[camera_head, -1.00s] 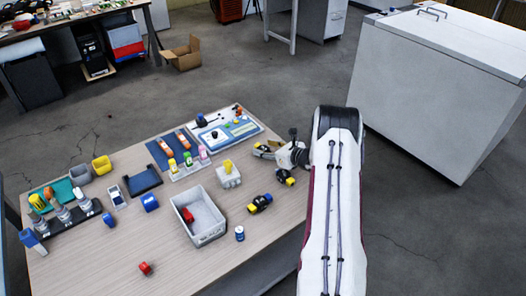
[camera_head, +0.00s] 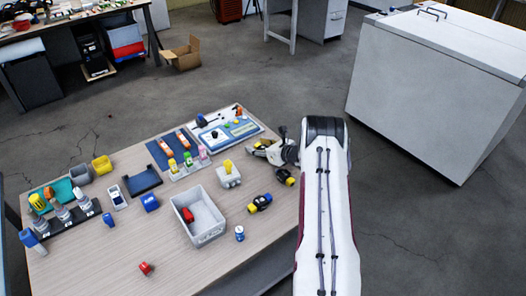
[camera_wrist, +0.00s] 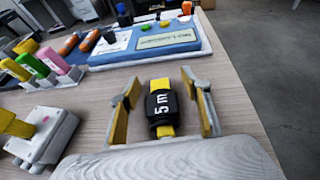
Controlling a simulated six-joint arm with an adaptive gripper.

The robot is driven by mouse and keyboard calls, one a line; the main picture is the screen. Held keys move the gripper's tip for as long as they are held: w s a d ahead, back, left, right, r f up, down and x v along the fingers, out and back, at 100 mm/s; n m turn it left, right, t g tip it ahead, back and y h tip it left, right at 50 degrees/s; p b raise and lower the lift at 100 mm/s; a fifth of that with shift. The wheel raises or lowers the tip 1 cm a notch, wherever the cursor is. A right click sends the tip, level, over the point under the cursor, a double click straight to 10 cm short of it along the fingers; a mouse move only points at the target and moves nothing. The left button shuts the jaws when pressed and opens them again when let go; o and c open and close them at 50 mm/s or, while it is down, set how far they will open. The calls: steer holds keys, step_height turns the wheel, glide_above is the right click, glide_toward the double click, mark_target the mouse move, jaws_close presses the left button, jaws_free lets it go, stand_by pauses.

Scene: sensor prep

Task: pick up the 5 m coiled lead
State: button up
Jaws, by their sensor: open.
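The 5 m coiled lead (camera_wrist: 162,108) is a black coil marked "5 m" with yellow ends, lying on the table in the wrist view. My gripper (camera_wrist: 162,105) is open, with one yellow-padded finger on each side of the lead and a gap on both sides. In the head view my gripper (camera_head: 261,149) is low over the table's right part, close to the blue instrument panel. There the lead between the fingers is too small to make out surely.
Two other black-and-yellow coils, one in front (camera_head: 260,203) and one by my wrist (camera_head: 286,177), lie nearby. A grey block with a yellow top (camera_head: 229,175) stands left of the gripper. The blue instrument panel (camera_wrist: 155,45) lies beyond. A grey bin (camera_head: 211,235) is further forward.

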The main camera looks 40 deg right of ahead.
mark_target(258, 144)
steer(key=shift+w+f, duration=0.1)
stand_by(0.5)
steer(key=c, duration=1.3)
steer(key=shift+r, duration=5.05)
